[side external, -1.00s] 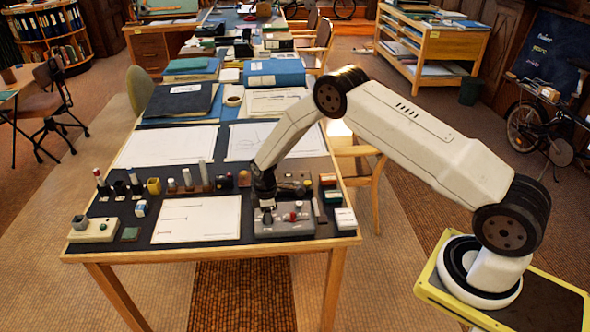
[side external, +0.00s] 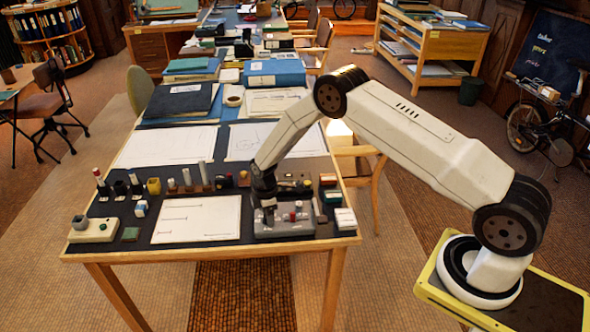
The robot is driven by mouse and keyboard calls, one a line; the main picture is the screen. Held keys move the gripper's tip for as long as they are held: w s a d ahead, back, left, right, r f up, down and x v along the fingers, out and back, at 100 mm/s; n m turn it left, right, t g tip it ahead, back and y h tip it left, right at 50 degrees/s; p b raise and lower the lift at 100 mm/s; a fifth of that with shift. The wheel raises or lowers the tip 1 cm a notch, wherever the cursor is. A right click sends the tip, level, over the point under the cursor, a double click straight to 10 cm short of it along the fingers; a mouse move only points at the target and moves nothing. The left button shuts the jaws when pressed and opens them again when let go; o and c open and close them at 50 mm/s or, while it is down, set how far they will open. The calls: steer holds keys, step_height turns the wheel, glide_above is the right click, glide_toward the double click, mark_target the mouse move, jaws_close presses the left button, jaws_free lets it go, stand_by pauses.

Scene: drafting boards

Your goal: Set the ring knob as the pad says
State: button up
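My gripper (side external: 267,214) points down over the left part of a grey control panel (side external: 285,232) at the table's front right. Its fingertips are small and dark here, at or just above the panel top, and I cannot tell whether they touch a knob. A red knob (side external: 289,217) stands on the panel to the right of the gripper. I cannot pick out the ring knob for certain; the gripper may hide it.
A cream box (side external: 104,236) with a grey round part stands at the front left. Several small bottles and blocks stand in a row behind the sheet. Small boxes (side external: 345,219) sit close to the panel's right, near the table edge. Large drawing sheets (side external: 168,146) lie farther back.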

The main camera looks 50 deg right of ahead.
steer(key=shift+r, duration=0.15)
steer(key=shift+r, duration=3.7)
steer(key=shift+r, duration=0.1)
steer(key=shift+s+a+r, duration=0.1)
steer(key=shift+s+r, duration=0.15)
steer(key=shift+r, duration=0.2)
steer(key=s+a+r+m+t, duration=0.1)
steer(key=s+r+m, duration=0.5)
steer(key=s, duration=0.6)
steer(key=s+a+r+m+t, duration=0.1)
steer(key=s+r+m, duration=0.5)
steer(key=s, duration=0.6)
step_height(320, 180, up, 2)
steer(key=shift+a+r+t, duration=0.15)
steer(key=shift+a+t, duration=0.15)
steer(key=shift+a, duration=0.4)
